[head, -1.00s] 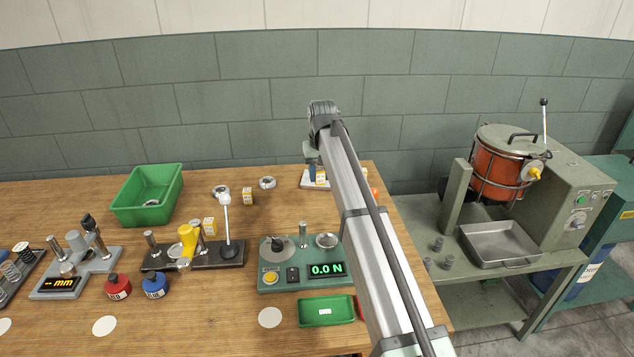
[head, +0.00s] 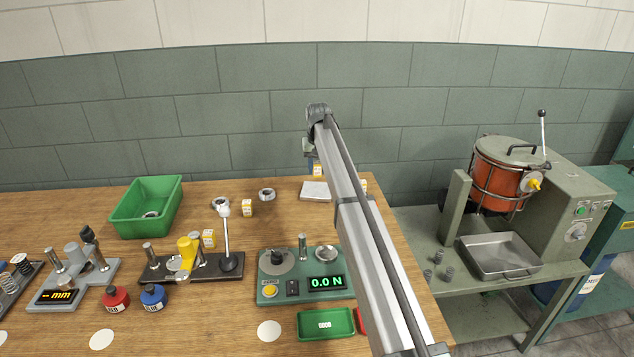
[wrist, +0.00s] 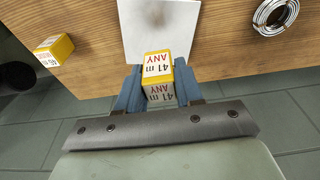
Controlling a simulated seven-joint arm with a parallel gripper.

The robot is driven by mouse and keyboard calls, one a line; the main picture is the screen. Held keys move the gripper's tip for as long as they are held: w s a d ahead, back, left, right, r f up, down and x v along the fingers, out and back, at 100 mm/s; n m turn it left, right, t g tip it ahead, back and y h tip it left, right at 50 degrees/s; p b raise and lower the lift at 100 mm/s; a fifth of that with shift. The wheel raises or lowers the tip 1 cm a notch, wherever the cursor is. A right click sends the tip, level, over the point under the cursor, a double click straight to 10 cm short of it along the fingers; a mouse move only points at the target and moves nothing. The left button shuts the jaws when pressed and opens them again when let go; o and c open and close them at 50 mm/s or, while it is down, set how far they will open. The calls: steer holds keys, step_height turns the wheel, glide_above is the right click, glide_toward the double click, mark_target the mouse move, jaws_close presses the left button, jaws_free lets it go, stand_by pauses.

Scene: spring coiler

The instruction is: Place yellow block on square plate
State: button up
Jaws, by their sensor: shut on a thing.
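My gripper (wrist: 157,82) is shut on a yellow block (wrist: 158,65) with a white label, held between its blue fingers. In the head view the held block (head: 317,170) shows just behind the square plate (head: 315,192), partly hidden by my arm. In the wrist view the pale square plate (wrist: 158,28) lies on the wooden table, and the block overlaps its edge in the picture. The block appears above the table; its exact gap to the plate is not clear. The visible part of the plate is empty.
Another yellow block (wrist: 53,50) lies near the table edge, left of the plate in the wrist view. A metal ring (wrist: 275,12) lies on the other side. The force tester (head: 305,290) and green bin (head: 147,207) stand on the table.

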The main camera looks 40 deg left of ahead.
mark_target(317, 176)
steer(key=shift+f, duration=2.8)
steer(key=shift+f, duration=0.1)
steer(key=o, duration=1)
steer(key=r, duration=0.4)
steer(key=s+d+r, duration=0.1)
steer(key=r, duration=0.7)
steer(key=shift+s+d+r, duration=0.1)
steer(key=shift+s+d, duration=0.05)
